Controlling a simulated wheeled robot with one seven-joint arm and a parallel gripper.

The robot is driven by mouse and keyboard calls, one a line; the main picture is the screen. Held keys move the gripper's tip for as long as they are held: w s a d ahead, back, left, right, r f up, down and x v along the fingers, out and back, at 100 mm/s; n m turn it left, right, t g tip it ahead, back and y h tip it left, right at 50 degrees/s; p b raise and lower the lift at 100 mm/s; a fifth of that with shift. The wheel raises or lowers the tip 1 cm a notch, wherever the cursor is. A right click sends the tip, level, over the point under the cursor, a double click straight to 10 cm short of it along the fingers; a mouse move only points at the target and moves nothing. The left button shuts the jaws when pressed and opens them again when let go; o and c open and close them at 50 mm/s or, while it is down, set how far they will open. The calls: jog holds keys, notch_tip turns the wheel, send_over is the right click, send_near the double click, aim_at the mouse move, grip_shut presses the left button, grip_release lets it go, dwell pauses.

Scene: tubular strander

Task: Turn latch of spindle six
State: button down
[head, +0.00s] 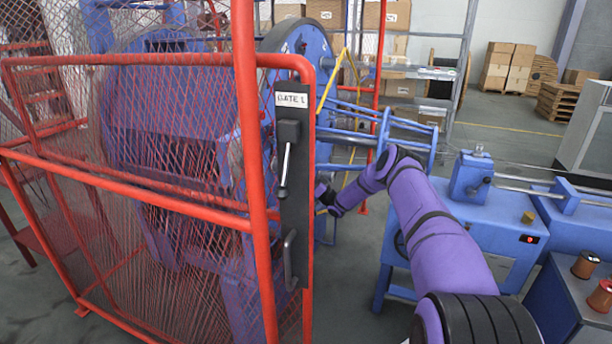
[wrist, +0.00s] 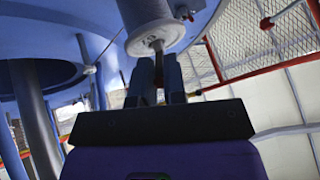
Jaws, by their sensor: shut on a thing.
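In the wrist view my gripper (wrist: 160,72) points up at the end of a pale round spindle housing (wrist: 156,36). Its two fingers are shut on a small latch (wrist: 158,46) that sticks out of the housing's end face. Most of the latch is hidden between the fingers, so its angle is hard to tell. No number shows on this spindle. In the head view my purple arm reaches left to the blue strander (head: 295,50), and my gripper (head: 325,193) is small and partly hidden beside the gate post, so the latch cannot be made out there.
A red mesh gate (head: 125,180) labelled GATE 1 stands in front of the strander, close to my forearm. A blue machine bench (head: 455,240) stands right of the arm. In the wrist view, blue plates and posts (wrist: 35,110) crowd the left side.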

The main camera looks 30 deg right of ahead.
jog(key=shift+w+a+f+t+y, duration=0.1)
jog(key=shift+f+t+y, duration=0.2)
jog(key=shift+t, duration=0.2)
jog(key=c, duration=1.2)
grip_release()
jog(key=v, duration=1)
jog(key=shift+f, duration=0.35)
jog(key=shift+y, duration=0.3)
